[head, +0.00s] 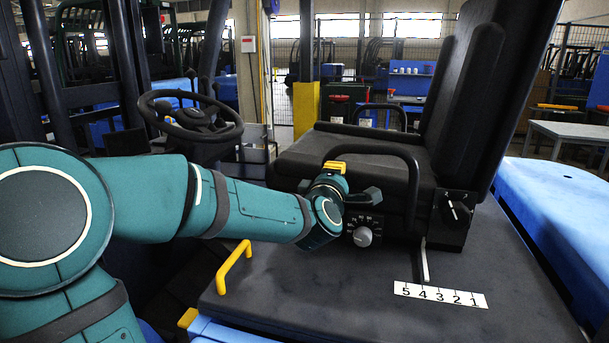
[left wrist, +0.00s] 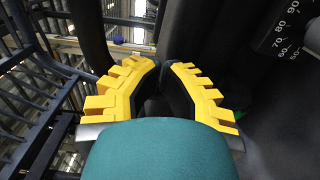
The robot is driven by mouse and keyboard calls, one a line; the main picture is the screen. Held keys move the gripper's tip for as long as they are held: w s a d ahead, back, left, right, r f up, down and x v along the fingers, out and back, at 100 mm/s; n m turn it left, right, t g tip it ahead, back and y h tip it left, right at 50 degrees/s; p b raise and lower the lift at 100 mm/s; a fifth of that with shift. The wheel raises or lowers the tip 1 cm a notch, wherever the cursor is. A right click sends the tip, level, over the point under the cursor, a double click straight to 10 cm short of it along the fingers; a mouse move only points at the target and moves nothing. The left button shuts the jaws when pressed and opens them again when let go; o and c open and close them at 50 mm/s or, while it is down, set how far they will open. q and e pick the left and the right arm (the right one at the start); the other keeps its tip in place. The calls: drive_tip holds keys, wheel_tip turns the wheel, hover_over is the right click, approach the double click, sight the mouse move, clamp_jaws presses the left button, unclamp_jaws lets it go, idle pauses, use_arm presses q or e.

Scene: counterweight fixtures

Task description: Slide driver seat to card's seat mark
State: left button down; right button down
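The black driver seat (head: 355,146) stands on a dark deck, with a tall backrest (head: 461,95) and looped armrests. A pale pointer (head: 424,264) hangs from its side above a white strip (head: 440,295) numbered 5 4 3 2 1. The pointer's lower end is between 4 and 3, nearer 4. My left gripper (head: 350,183) is at the seat's near front side, by the armrest (head: 400,150). In the left wrist view its yellow-ribbed fingers (left wrist: 165,65) nearly meet, and I see nothing clearly held. I cannot make out a separate card. My right gripper is out of view.
A round grey knob (head: 362,236) and a black dial (head: 457,210) are on the seat's side. A yellow handle (head: 234,266) rises from the deck's left edge. A steering wheel (head: 198,116) stands left of the seat. The deck around the number strip is clear.

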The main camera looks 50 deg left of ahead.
use_arm(q)
drive_tip(key=shift+s+a, duration=0.2)
drive_tip(key=shift+a, duration=0.2)
drive_tip(key=shift+d, duration=0.1)
drive_tip(key=w+d+p+v, duration=0.1)
drive_tip(key=d+v, duration=0.1)
drive_tip(key=v, duration=0.9)
drive_tip(key=shift+w, duration=0.15)
idle(0.8)
idle(0.4)
